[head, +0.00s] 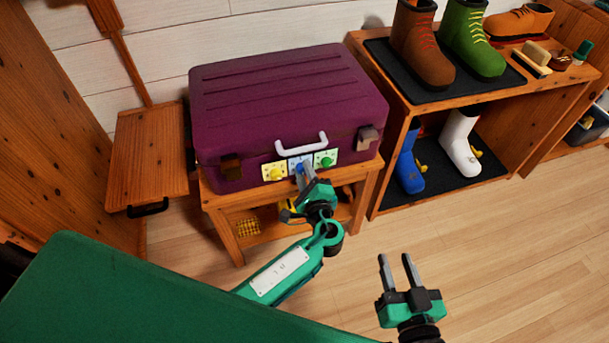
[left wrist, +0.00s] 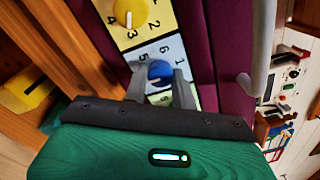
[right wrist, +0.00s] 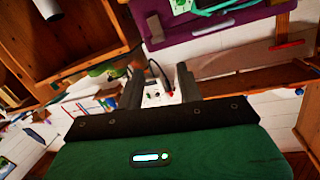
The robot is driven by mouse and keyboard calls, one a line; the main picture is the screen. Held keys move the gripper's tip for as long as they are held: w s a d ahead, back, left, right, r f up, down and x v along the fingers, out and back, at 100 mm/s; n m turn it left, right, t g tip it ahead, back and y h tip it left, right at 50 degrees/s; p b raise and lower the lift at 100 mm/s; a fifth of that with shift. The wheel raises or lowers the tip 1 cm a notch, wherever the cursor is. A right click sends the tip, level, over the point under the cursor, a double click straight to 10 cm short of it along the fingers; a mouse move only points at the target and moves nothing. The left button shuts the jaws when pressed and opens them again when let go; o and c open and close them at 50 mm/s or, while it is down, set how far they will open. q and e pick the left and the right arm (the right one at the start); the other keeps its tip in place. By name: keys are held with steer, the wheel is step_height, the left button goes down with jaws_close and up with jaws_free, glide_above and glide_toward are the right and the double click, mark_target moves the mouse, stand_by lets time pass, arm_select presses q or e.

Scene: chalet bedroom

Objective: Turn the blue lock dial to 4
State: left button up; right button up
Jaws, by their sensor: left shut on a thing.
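A purple suitcase (head: 285,100) lies on a low wooden stand. Its front has a yellow dial (head: 276,174), a blue lock dial (head: 299,168) and a green dial (head: 326,161) in a row. My left gripper (head: 306,175) is at the blue dial. In the left wrist view its two fingers (left wrist: 163,86) are closed on either side of the blue dial (left wrist: 160,72). The digits 5, 6 and 1 show around that dial; others are hidden, and I cannot read its pointer. My right gripper (head: 398,268) is open and empty above the floor.
A white handle (head: 302,146) and latches sit near the dials. The stand (head: 368,190) has a lower shelf with yellow things. A wooden shoe rack (head: 480,100) with boots stands at right. The wooden floor (head: 500,250) in front is clear.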

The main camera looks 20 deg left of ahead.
steer(key=shift+w+d+r+t, duration=0.15)
steer(key=shift+w+r+t, duration=0.15)
steer(key=shift+r, duration=0.2)
arm_select(q)
steer(key=o, duration=1)
steer(key=p+v, duration=0.1)
steer(key=v, duration=1.3)
arm_select(e)
steer(key=shift+s+f+g+h, duration=0.1)
steer(key=shift+s+f+g, duration=0.35)
steer(key=shift+f, duration=0.2)
steer(key=shift+s+f+g+h, duration=0.1)
steer(key=shift+s+f+g, duration=0.25)
steer(key=shift+f+g, duration=0.25)
steer(key=shift+s+f+g+h, duration=0.1)
steer(key=shift+s+f+g, duration=0.35)
steer(key=shift+f, duration=0.25)
arm_select(q)
steer(key=shift+a, duration=0.1)
